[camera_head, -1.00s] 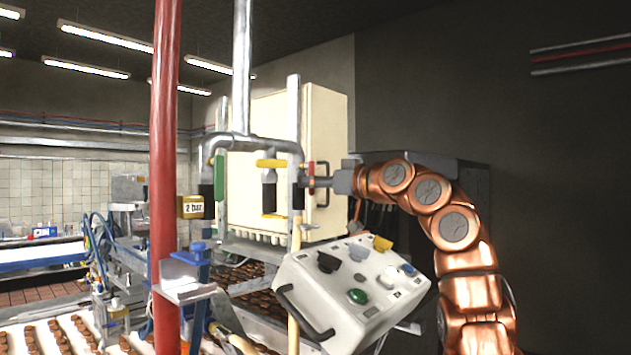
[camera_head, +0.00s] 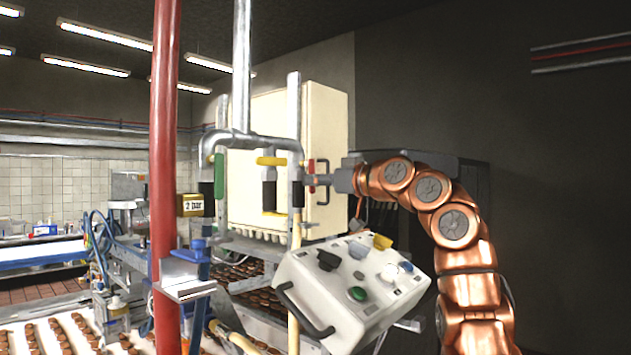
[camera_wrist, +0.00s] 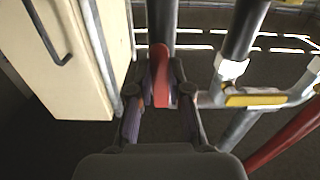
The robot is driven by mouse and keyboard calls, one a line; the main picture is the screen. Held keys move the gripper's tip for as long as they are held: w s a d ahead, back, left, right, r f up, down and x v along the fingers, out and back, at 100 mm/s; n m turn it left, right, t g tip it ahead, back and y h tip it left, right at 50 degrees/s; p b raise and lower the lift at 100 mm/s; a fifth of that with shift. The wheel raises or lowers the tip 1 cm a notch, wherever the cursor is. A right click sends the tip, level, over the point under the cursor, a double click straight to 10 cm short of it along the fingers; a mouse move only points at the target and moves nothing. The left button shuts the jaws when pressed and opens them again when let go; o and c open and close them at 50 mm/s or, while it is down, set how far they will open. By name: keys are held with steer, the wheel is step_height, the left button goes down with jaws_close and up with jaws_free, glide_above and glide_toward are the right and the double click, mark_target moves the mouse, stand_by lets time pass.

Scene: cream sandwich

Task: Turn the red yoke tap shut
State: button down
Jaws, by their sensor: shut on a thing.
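The red yoke tap (camera_head: 311,166) is on the right-hand downpipe of the grey pipework, in front of the cream cabinet. My gripper (camera_head: 318,182) reaches it from the right. In the wrist view the red tap handle (camera_wrist: 160,62) stands upright between the two fingers, and my gripper (camera_wrist: 160,92) is shut on it. The fingers and wrist hide part of the tap, so its exact angle in the head view is hard to tell.
A yellow-handled tap (camera_head: 271,161) and a green-handled tap (camera_head: 219,176) are to the left on the same pipework. The cream cabinet (camera_head: 327,130) is close behind. A tilted control box (camera_head: 330,300) stands below my arm. A red column (camera_head: 164,200) rises at left.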

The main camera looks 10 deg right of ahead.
steer(key=shift+w+d+r+n, duration=0.1)
steer(key=shift+w+d+n, duration=0.05)
steer(key=shift+n, duration=0.6)
steer(key=shift+w+d+n, duration=0.1)
steer(key=shift+d+n, duration=0.1)
steer(key=shift+n, duration=0.6)
steer(key=shift+w+d+r+n, duration=0.1)
steer(key=shift+w+d+n, duration=0.05)
steer(key=shift+n, duration=0.6)
steer(key=shift+w+d+n, duration=0.1)
steer(key=shift+d+n, duration=0.05)
steer(key=shift+n, duration=0.25)
steer(key=c, duration=1.1)
jaws_free()
steer(key=shift+d, duration=0.15)
steer(key=v, duration=1.2)
